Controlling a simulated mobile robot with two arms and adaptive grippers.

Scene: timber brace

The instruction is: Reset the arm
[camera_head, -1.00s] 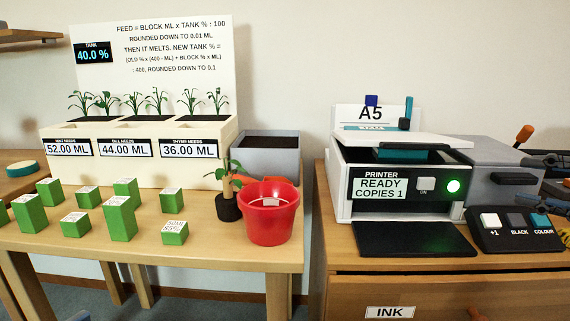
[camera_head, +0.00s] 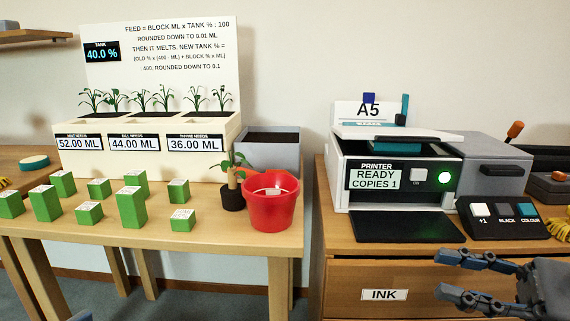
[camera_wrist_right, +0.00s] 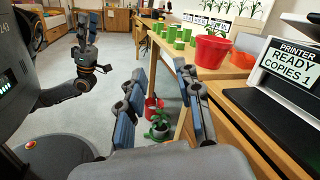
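My right gripper (camera_head: 441,275) is at the lower right of the head view, in front of the wooden drawer cabinet below the printer. Its two fingers are spread apart with nothing between them. The right wrist view also shows these fingers (camera_wrist_right: 160,75) apart and empty. My left gripper (camera_wrist_right: 87,28) shows small at the upper left of the right wrist view, fingers pointing up and apart from any object. Its finger gap is too small to judge. In the head view only a bluish sliver, perhaps of my left arm, shows at the bottom left edge.
The printer (camera_head: 398,165) stands on the cabinet (camera_head: 340,275), whose drawer reads INK. Its button panel (camera_head: 503,217) is above my right gripper. On the left table are green blocks (camera_head: 132,208), a red bucket (camera_head: 270,212) and a planter (camera_head: 150,165). Floor between the furniture is open.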

